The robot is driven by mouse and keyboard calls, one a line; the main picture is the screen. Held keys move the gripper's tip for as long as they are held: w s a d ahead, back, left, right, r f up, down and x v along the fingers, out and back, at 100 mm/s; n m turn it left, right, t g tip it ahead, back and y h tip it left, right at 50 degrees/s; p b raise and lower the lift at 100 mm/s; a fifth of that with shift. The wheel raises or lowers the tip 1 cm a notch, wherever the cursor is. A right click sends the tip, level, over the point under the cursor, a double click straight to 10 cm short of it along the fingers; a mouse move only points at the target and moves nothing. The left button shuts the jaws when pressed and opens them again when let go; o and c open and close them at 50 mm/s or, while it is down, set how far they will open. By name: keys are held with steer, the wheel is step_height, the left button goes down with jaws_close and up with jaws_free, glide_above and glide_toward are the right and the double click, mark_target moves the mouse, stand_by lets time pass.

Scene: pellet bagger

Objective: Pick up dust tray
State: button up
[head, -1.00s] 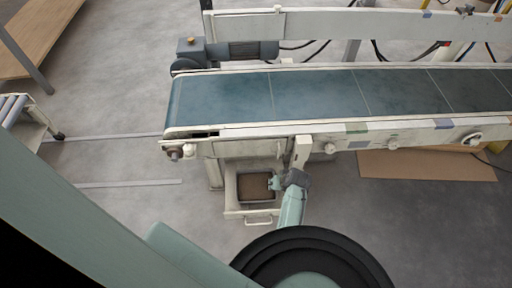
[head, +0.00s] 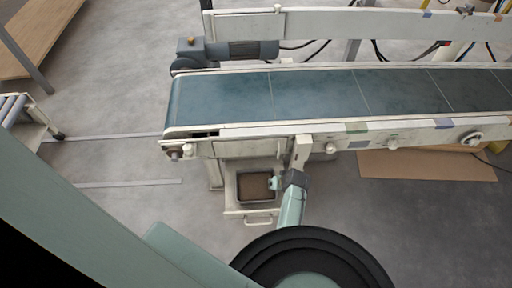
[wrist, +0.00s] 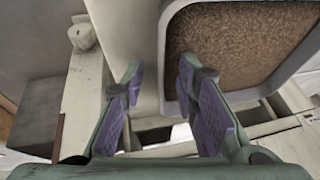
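The dust tray (head: 242,190) is a shallow, light-rimmed tray with brown granular contents. It sits in the pulled-out drawer (head: 250,212) under the conveyor's left end. In the wrist view the tray (wrist: 165,60) fills the upper right, its far parts cut off by the frame. My gripper (head: 273,184) is at the tray's right side in the head view. In the wrist view my gripper (wrist: 160,68) is open, with purple-padded fingers apart. The tray's near rim shows between them, and the right finger overlaps the tray's inside. I cannot tell whether either finger touches it.
The conveyor (head: 320,95) and its frame stand directly behind and above the drawer. A pale upright post (head: 301,152) is close to my gripper. Cardboard (head: 425,166) lies on the floor at right. The floor left of the drawer is clear.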

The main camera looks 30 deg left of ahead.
steer(key=shift+c, duration=0.2)
jaws_close()
stand_by(0.4)
